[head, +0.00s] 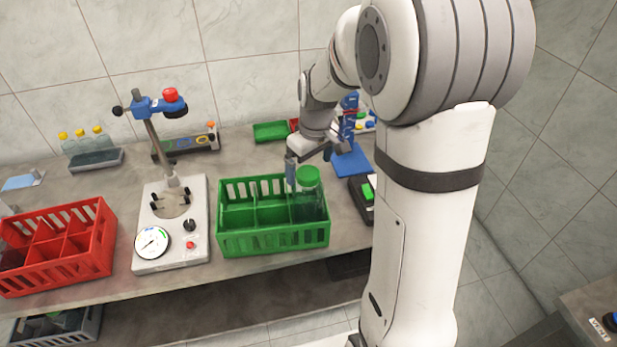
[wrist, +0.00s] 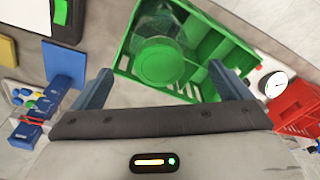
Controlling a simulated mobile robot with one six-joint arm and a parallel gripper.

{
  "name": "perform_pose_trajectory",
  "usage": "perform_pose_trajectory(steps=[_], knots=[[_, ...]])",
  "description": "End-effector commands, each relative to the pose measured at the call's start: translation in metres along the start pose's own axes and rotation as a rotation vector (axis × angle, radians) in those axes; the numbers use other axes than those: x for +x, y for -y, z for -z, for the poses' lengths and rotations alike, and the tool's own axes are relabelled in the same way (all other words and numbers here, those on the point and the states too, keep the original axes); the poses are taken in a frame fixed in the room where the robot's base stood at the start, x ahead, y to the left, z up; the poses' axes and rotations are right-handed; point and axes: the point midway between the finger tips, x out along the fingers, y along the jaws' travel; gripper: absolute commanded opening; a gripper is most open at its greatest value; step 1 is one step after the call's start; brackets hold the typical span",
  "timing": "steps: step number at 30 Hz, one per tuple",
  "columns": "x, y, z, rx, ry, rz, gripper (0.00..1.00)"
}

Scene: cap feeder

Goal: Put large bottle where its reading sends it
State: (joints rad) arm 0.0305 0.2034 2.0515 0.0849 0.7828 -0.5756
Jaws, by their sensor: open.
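The large bottle (head: 309,203) is clear with a green cap and stands upright in a right-hand compartment of the green crate (head: 272,242). In the wrist view the bottle's green cap (wrist: 161,63) lies between and beyond my fingers. My gripper (head: 303,168) is open and close to the bottle's cap, with nothing in its jaws; both fingers show in the wrist view (wrist: 157,85). The test stand (head: 171,222) left of the green crate has a round dial gauge (head: 152,243) with a needle; its value is too small to read. The red crate (head: 62,252) stands further left.
A blue stand (head: 350,160) and a black device with a green screen (head: 367,192) are right of the green crate. Small yellow-capped bottles (head: 81,141) stand at the back left. A small green tray (head: 270,131) lies behind. A grey crate (head: 58,326) sits below the bench.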

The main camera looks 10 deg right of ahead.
Motion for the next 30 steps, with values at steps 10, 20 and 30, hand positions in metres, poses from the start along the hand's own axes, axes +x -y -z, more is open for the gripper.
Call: perform_pose_trajectory(steps=[10,20,30], knots=[[-0.055,-0.001,0.0,0.002,-0.002,-0.001,0.97],[-0.095,0.035,-0.055,0.144,-0.053,-0.046,0.97],[-0.109,0.091,-0.155,0.408,-0.154,-0.099,0.97]])
